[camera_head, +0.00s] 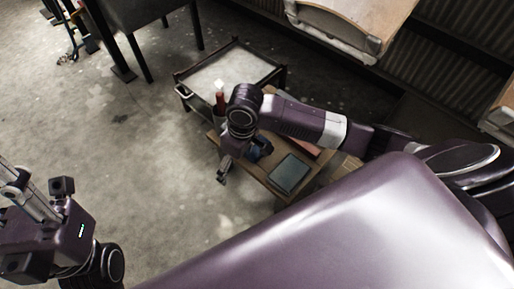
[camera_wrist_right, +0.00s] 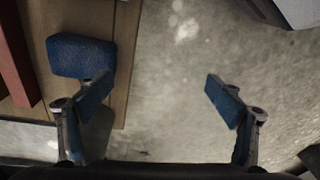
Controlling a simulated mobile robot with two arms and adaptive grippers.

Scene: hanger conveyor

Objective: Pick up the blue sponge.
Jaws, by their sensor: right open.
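The blue sponge (camera_wrist_right: 80,55) lies on a wooden tabletop (camera_wrist_right: 125,70) at upper left in the right wrist view, near the board's edge. In the head view, a small bluish patch (camera_head: 255,153) beside my right gripper looks like it, mostly hidden by the gripper. My right gripper (camera_wrist_right: 160,95) is open and empty. Its left finger shows at the sponge's lower edge; I cannot tell whether they touch. Its right finger is over the floor. The right gripper also shows in the head view (camera_head: 225,170). My left arm's end (camera_head: 45,230) is at lower left; its jaws are unclear.
A dark flat item (camera_head: 289,174) and a reddish bar (camera_wrist_right: 12,60) lie on the wooden table. A red bottle with a white top (camera_head: 220,98) stands by a grey-topped cart (camera_head: 235,68) behind.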

